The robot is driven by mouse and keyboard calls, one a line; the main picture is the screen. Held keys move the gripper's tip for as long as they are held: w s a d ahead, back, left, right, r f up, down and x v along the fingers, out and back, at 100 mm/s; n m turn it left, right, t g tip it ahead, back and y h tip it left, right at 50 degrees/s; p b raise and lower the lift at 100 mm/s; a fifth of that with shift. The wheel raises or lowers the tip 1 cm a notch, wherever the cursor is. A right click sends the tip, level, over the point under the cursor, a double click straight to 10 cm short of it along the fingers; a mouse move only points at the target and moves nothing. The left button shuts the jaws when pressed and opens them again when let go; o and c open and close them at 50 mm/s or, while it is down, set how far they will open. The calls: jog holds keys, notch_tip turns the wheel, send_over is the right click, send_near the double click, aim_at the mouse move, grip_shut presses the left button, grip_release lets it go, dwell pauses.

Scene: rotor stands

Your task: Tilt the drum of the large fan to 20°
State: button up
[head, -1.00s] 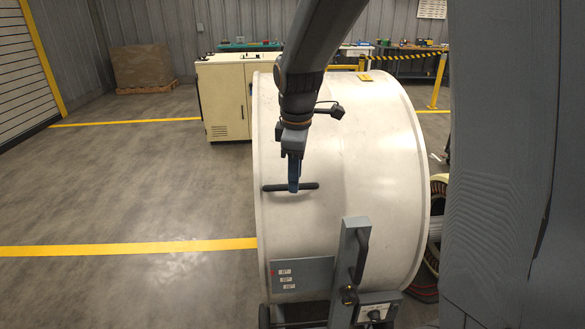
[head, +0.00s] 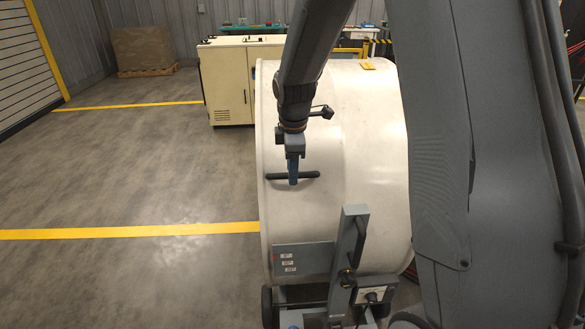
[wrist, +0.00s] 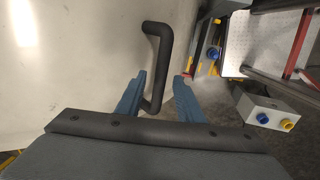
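The large fan's drum (head: 375,130) is a wide off-white cylinder in the head view, with its right side hidden behind my arm. A black bar handle (head: 306,175) stands out from its side; it also shows in the wrist view (wrist: 162,60). My gripper (head: 293,180) is at the handle. In the wrist view my gripper's blue fingers (wrist: 161,80) are apart, with the handle's lower part between them, nearer the left finger. A grey plate with small labels (head: 318,258) sits low on the drum, beside a grey upright with a black grip and knob (head: 347,250).
A control box with a dial (head: 374,295) is at the stand's foot; a grey box with yellow and blue knobs (wrist: 266,112) shows in the wrist view. A cream cabinet (head: 230,85) stands behind the drum. The floor at left is clear.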

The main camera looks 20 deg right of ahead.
grip_shut()
jog(key=shift+f, duration=0.1)
